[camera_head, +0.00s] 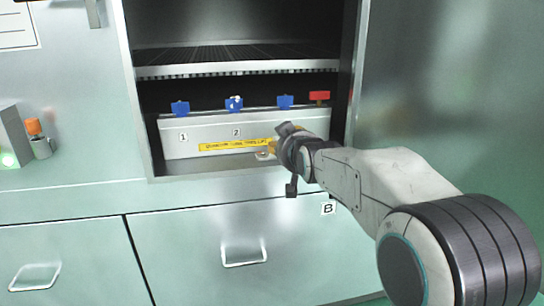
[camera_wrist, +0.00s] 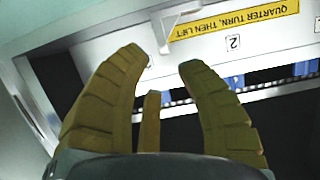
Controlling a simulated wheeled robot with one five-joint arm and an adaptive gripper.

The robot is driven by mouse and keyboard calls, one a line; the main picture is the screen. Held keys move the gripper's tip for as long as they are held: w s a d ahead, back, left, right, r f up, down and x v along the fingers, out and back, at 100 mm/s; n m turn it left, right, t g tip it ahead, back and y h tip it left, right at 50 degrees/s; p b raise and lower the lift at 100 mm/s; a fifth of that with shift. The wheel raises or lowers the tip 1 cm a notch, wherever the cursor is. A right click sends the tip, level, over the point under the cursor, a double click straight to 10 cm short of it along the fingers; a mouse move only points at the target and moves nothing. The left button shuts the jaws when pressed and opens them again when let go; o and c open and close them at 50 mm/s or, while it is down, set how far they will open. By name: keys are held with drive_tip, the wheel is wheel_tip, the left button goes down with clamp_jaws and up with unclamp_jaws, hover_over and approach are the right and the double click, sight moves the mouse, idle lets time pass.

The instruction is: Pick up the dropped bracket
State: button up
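A small pale metal piece, which looks like the bracket (camera_head: 264,154), lies at the foot of the grey panel, by the right end of the yellow label. In the wrist view the bracket (camera_wrist: 178,20) shows as a bent, light piece above my fingertips, beside the label. My gripper (camera_head: 284,138) is in front of the panel's right part, close to the bracket. In the wrist view my gripper (camera_wrist: 162,62) has its brown fingers spread, with nothing between them. Part of the panel behind my gripper is hidden in the head view.
The panel (camera_head: 188,146) stands in an open cabinet bay, with blue knobs (camera_head: 180,108) and a red knob (camera_head: 319,97) along its top. A slotted shelf (camera_head: 230,68) is above. The bay's side walls bound the room. Drawers with handles (camera_head: 244,264) are below.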

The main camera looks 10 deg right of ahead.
sight(264, 155)
drive_tip(key=b+x, duration=0.1)
drive_tip(key=b, duration=0.1)
drive_tip(key=b+x, duration=0.1)
drive_tip(key=x, duration=0.1)
drive_tip(key=shift+w+f+b, duration=0.2)
drive_tip(key=shift+f+b, duration=0.15)
drive_tip(key=shift+f, duration=0.1)
drive_tip(key=shift+x, duration=1.7)
drive_tip(key=shift+o, duration=0.3)
drive_tip(key=shift+a+r, duration=0.1)
drive_tip(key=shift+r, duration=0.05)
clamp_jaws()
